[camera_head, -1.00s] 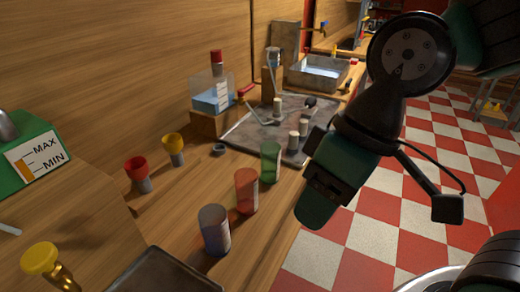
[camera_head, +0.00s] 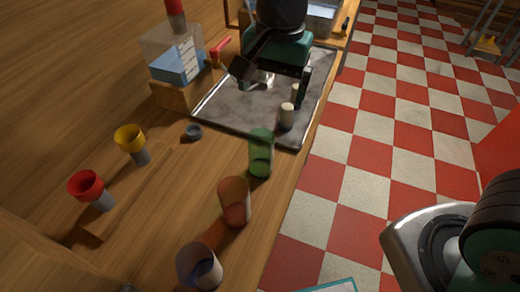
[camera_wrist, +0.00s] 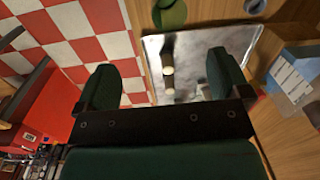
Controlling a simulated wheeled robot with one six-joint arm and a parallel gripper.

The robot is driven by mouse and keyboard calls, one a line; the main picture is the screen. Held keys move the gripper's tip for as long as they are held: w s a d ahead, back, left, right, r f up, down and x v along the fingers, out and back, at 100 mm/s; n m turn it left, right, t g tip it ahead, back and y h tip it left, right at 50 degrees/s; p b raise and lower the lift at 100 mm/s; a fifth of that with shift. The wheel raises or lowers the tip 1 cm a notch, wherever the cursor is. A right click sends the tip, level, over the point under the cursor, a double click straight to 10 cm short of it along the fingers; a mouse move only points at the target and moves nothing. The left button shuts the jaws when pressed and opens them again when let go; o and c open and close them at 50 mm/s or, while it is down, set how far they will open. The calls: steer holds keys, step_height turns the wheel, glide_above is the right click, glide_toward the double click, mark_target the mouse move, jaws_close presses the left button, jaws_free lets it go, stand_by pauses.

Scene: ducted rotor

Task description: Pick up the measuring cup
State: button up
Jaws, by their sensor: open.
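No single thing is clearly the measuring cup. A clear box with blue liquid and white scale marks (camera_head: 178,58) stands on a wooden block in the head view; part of it shows at the right of the wrist view (camera_wrist: 293,75). Three see-through tumblers, green (camera_head: 261,154), red (camera_head: 235,202) and blue (camera_head: 199,268), stand along the counter's front edge. The green one shows at the top of the wrist view (camera_wrist: 170,13). My gripper (camera_head: 284,83) is over the metal tray, open and empty, its two green fingers apart in the wrist view (camera_wrist: 163,80).
The metal tray (camera_head: 232,115) holds pale pegs (camera_head: 287,117) near its right edge. A red-topped (camera_head: 90,186) and a yellow-topped holder (camera_head: 131,140) stand at left, with a small grey ring (camera_head: 194,132) nearby. Checkered floor (camera_head: 370,150) lies open at right.

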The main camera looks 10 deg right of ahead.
mark_target(261, 137)
steer(key=f+m, duration=0.1)
steer(key=f, duration=0.3)
steer(key=w+a+f+p, duration=0.1)
steer(key=f, duration=0.3)
steer(key=w+f+m, duration=0.1)
steer(key=f, duration=0.4)
steer(key=shift+a+m+h, duration=0.3)
steer(key=shift+h, duration=0.1)
steer(key=shift+f+p, duration=0.85)
steer(key=shift+f, duration=2.2)
steer(key=c, duration=1)
steer(key=shift+r, duration=0.1)
